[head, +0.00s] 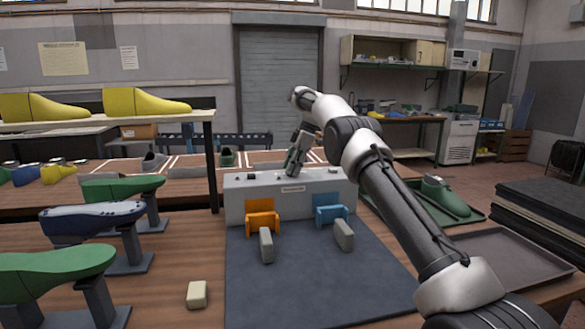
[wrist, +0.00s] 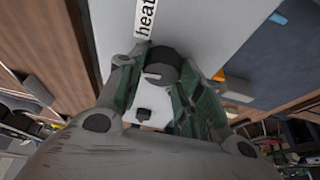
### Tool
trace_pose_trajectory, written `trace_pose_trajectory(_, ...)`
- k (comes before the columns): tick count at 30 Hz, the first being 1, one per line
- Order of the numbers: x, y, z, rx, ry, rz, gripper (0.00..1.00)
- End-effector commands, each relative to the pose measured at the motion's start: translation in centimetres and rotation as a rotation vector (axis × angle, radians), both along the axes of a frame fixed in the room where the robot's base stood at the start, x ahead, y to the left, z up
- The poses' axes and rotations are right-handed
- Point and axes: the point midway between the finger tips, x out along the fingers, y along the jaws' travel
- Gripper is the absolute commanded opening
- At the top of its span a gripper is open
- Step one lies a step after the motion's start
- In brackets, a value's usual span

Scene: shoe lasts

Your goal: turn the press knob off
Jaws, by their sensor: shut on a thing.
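A grey control box (head: 240,208) stands at the back of the dark mat, with small controls along its top. A label (wrist: 145,18) beside the knob reads "heat", partly cut off. I cannot tell from the label whether this is the press knob. In the head view the fingers hide the knob.
An orange bracket (head: 262,221) and a blue bracket (head: 331,213) stand before the box, with grey blocks on the mat (head: 300,285). Green and blue shoe lasts (head: 90,218) stand on the left.

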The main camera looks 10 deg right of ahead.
Motion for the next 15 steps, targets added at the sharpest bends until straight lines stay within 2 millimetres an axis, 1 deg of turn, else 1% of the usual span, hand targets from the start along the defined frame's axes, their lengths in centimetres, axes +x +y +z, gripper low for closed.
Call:
trace_pose_trajectory(8,-0.01,-0.06,-0.01,-0.001,0.000,-0.001,0.12)
trace_pose_trajectory(9,-0.01,-0.06,-0.01,-0.001,0.000,-0.001,0.43)
trace_pose_trajectory(11,0.00,-0.06,-0.01,-0.001,0.001,-0.002,0.54)
trace_pose_trajectory(12,0.00,-0.06,-0.01,-0.001,0.001,-0.002,0.57)
trace_pose_trajectory(15,0.00,-0.04,-0.02,-0.001,0.000,-0.001,0.57)
